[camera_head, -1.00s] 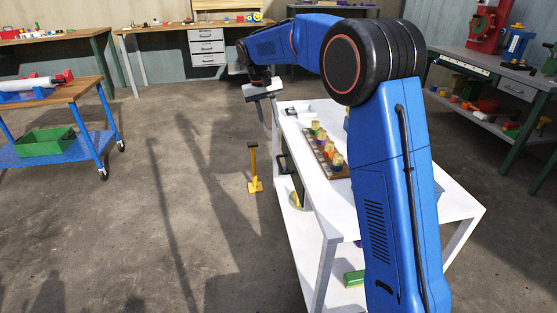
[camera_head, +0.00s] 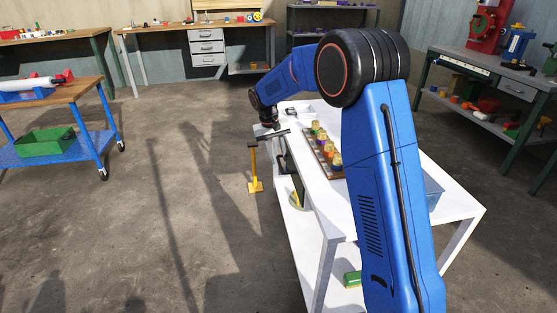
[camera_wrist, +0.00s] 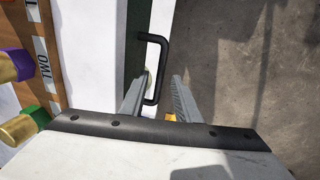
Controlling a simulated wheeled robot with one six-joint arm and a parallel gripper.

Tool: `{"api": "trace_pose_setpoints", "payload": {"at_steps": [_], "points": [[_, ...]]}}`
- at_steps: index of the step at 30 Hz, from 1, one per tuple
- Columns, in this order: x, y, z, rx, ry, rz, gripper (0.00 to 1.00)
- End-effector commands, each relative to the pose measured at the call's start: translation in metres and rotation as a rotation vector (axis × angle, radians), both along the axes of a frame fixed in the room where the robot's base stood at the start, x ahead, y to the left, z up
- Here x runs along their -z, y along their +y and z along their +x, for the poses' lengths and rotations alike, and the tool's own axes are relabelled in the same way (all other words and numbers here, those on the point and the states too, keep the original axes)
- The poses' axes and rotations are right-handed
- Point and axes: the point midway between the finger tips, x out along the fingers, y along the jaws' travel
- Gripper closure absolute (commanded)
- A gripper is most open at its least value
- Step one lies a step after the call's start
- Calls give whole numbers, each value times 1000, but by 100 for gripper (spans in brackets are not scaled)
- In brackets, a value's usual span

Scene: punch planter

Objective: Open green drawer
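The green drawer front (camera_wrist: 135,45) shows as a narrow dark green strip along the white table's edge in the wrist view. Its black bar handle (camera_wrist: 165,60) sticks out to the right. My gripper (camera_wrist: 160,85) is open and empty, with its two grey fingers apart. The near end of the handle appears between the fingers; I cannot tell the height gap or whether they touch. In the head view my gripper (camera_head: 277,134) is at the table's left edge, beside the handle (camera_head: 282,162). The drawer's front is mostly hidden there.
A yellow stand (camera_head: 254,175) with a dark top is on the floor close left of my gripper. The white table (camera_head: 325,203) carries a wooden board (camera_head: 322,150) with several colored, gold-topped pieces. The floor to the left is open up to a blue cart (camera_head: 75,150).

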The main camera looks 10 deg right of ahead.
Motion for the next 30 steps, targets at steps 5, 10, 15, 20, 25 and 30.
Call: {"api": "trace_pose_setpoints", "payload": {"at_steps": [5, 10, 15, 20, 25, 30], "points": [[14, -3, 0, 0, 1, 0, 71], [17, -3, 0, 0, 0, 0, 71], [17, -3, 0, 0, 0, 0, 71], [17, -3, 0, 0, 0, 0, 100], [17, -3, 0, 0, 0, 0, 100], [17, 5, 0, -1, -1, 0, 100]]}}
